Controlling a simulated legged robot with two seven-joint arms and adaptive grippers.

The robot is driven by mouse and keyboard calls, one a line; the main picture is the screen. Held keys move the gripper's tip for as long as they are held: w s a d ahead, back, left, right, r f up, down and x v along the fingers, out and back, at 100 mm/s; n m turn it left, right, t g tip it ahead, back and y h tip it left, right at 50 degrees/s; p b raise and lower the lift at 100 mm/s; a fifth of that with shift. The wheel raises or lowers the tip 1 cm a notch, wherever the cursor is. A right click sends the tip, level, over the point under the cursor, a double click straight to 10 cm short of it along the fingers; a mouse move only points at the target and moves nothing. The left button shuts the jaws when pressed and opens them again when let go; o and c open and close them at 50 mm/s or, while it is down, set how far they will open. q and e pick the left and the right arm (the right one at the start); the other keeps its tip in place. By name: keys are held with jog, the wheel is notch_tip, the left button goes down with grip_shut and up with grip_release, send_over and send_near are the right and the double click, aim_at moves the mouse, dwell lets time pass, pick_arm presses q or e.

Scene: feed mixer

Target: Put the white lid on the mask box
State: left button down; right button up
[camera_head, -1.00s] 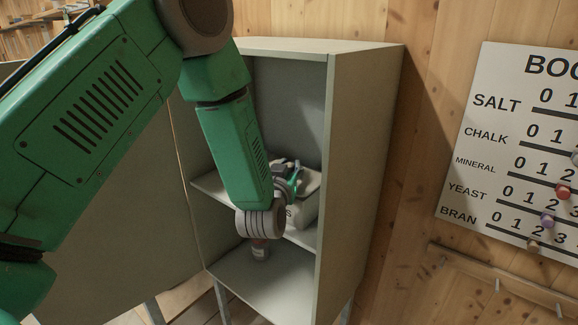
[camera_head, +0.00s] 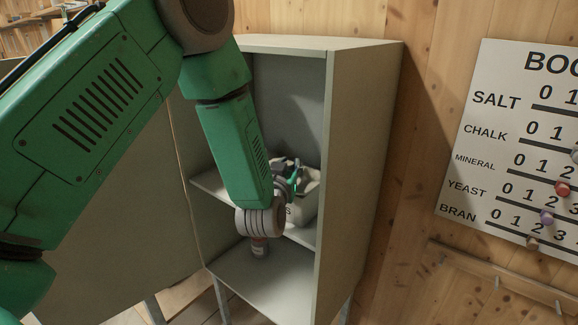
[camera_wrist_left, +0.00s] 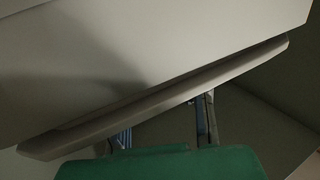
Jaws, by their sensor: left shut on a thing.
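The mask box (camera_head: 300,210) stands on the middle shelf of a grey cabinet, partly hidden by my left arm. Part of its lettering shows. Its top looks uneven and partly open. My left gripper (camera_head: 290,177) is over the box, small and partly hidden by my wrist. In the left wrist view a broad pale surface with a long slanting rim, which looks like the white lid (camera_wrist_left: 150,50), fills the upper part. The gripper's fingers (camera_wrist_left: 165,122) are shut at this rim. Whether the lid touches the box is unclear. My right gripper is not in view.
The cabinet's right side wall (camera_head: 355,170) and the shelf edge (camera_head: 212,188) are close around the arm. A lettered board (camera_head: 500,150) with coloured pegs hangs on the wooden wall at the right.

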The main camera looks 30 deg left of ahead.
pick_arm(q)
jog(key=shift+a, duration=0.15)
dwell(0.5)
jog(key=c, duration=1.4)
grip_release()
jog(key=shift+o, duration=0.6)
jog(key=o, duration=0.3)
jog(key=shift+r+p, duration=3.15)
jog(key=shift+r, duration=1.35)
